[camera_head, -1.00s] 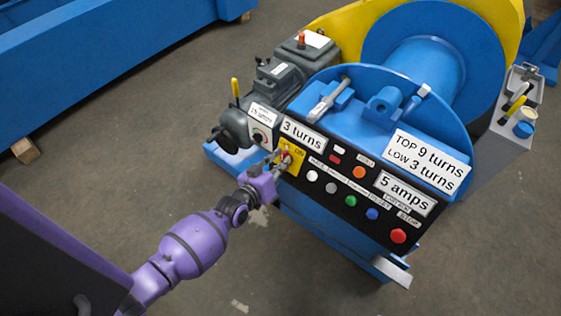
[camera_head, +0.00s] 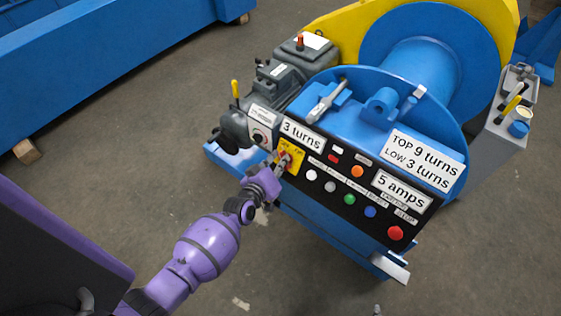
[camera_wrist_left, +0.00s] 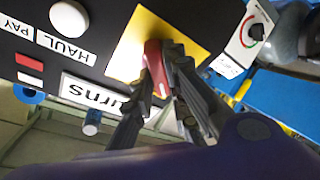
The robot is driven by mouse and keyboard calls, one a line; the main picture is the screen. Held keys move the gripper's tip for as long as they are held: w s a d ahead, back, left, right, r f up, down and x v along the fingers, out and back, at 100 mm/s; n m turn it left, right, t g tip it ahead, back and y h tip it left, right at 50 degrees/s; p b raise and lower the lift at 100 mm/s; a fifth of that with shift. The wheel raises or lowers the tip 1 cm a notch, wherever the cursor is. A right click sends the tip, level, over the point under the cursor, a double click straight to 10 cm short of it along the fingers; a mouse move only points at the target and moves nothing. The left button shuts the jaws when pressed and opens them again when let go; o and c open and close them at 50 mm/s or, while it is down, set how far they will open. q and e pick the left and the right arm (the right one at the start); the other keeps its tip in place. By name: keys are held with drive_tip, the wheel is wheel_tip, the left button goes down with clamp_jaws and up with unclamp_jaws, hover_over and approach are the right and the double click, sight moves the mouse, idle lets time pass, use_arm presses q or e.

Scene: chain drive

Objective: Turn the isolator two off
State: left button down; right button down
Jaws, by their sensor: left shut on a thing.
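A yellow plate (camera_head: 296,159) with a red switch handle sits at the left end of the black control panel. In the left wrist view the red handle (camera_wrist_left: 154,66) stands out from the yellow plate (camera_wrist_left: 137,50), between the fingers. My left gripper (camera_head: 281,165) is shut on the red handle, and its fingers (camera_wrist_left: 165,75) hide part of it. A second rotary switch (camera_head: 260,137) on a pale plate sits just left of the panel; its dial also shows in the left wrist view (camera_wrist_left: 250,34). I cannot read which switch is isolator two. My right gripper is not in view.
Several coloured buttons, including a large red one (camera_head: 396,233), line the panel right of the handle. A blue drum (camera_head: 425,62) stands behind. A yellow-handled lever (camera_head: 235,88) rises at the left. The floor (camera_head: 110,150) to the left is clear.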

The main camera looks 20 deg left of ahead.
use_arm(q)
drive_tip(key=c, duration=1.7)
unclamp_jaws()
drive_tip(key=v, duration=1.2)
drive_tip(key=s+f+m+g, duration=0.2)
drive_tip(key=s, duration=0.6)
drive_tip(key=s+f+m+g+y+p, duration=0.1)
drive_tip(key=s+m+g, duration=0.1)
drive_tip(key=s, duration=0.6)
drive_tip(key=s+f+m+g+y+p, duration=0.1)
drive_tip(key=s+f+m, duration=0.1)
drive_tip(key=s, duration=0.6)
drive_tip(key=shift+s+a+f+m+g, duration=0.15)
drive_tip(key=shift+a+f+m+g, duration=0.2)
drive_tip(key=shift+a+m+g, duration=0.05)
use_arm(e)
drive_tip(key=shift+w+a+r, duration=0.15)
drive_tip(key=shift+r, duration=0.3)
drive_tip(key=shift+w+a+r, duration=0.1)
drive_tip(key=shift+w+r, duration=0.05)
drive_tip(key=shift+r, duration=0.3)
